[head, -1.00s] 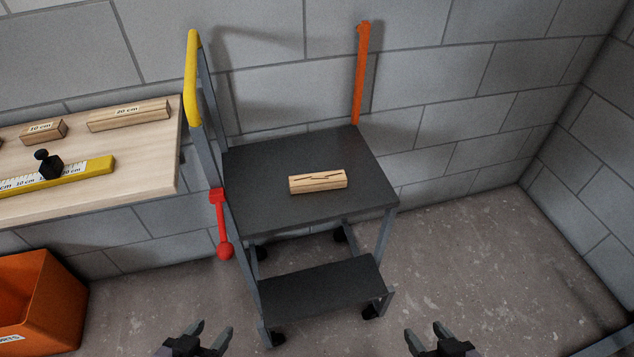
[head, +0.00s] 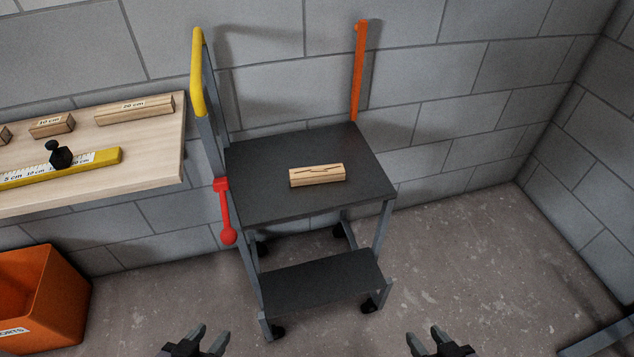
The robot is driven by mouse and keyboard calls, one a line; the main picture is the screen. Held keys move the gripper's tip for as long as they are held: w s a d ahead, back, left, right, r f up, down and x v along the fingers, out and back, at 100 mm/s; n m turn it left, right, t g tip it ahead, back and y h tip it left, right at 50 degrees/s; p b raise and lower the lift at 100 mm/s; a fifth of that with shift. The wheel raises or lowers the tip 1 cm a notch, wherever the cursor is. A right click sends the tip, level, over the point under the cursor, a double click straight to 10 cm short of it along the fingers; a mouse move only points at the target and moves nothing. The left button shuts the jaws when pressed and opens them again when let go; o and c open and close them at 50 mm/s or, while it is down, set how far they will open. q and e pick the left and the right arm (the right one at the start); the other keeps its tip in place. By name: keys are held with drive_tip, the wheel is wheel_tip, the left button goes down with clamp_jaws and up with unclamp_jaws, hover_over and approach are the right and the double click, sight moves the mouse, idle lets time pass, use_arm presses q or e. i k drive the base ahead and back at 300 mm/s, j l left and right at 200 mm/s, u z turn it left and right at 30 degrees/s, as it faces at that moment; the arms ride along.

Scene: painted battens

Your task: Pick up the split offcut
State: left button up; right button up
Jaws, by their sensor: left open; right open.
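The split offcut (head: 317,176) is a short, light wooden block with a dark crack along its top. It lies on the dark top platform (head: 270,195) of a wheeled step stool, near the middle. My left gripper (head: 210,338) is at the bottom edge of the head view, open and empty, left of the stool's lower step. My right gripper (head: 425,336) is at the bottom edge to the right of the stool, also open and empty. Both are well apart from the offcut.
The stool has a yellow-topped rail (head: 198,75), a red lever (head: 226,212) and a lower step (head: 320,283). An orange post (head: 357,75) stands behind it. A wooden bench (head: 150,170) at left holds marked battens and a yellow rule (head: 95,163). An orange bin (head: 50,295) stands below.

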sight(335, 172)
drive_tip(key=k, duration=0.75)
drive_tip(key=k+u, duration=0.2)
drive_tip(key=u, duration=0.2)
drive_tip(key=k+j+u, duration=0.1)
drive_tip(key=u, duration=0.25)
drive_tip(key=l+u, duration=0.15)
drive_tip(key=u, duration=0.95)
drive_tip(key=l, duration=1.95)
drive_tip(key=k+l, duration=0.1)
drive_tip(key=l, duration=1.9)
